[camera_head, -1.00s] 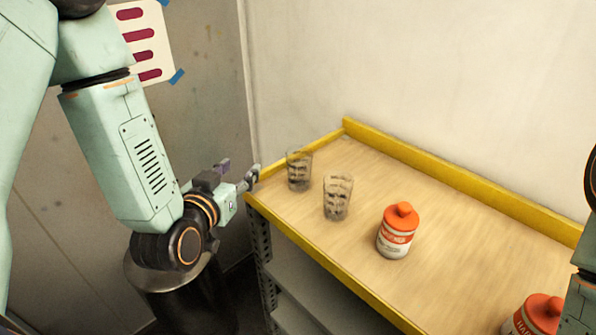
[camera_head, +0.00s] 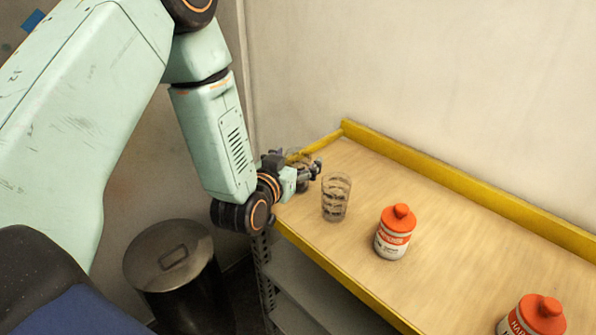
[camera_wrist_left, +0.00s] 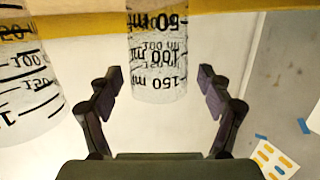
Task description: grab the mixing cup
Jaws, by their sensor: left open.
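Two clear graduated cups stand on the wooden shelf top. In the head view the nearer mixing cup (camera_head: 336,198) is in plain sight, and the farther cup (camera_head: 294,155) is mostly hidden behind my left gripper (camera_head: 314,170). In the left wrist view my gripper (camera_wrist_left: 160,84) is open, with its two dark fingers spread. One mixing cup (camera_wrist_left: 157,55) shows between and just beyond the fingertips, and nothing is gripped. The other cup (camera_wrist_left: 25,85) is at the left edge of that view. My right gripper is out of view.
A white bottle with an orange cap (camera_head: 394,233) stands right of the nearer cup. Another such bottle (camera_head: 533,317) is at the bottom right. A raised yellow rim (camera_head: 450,179) edges the shelf top. A dark lidded bin (camera_head: 170,255) stands on the floor at left.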

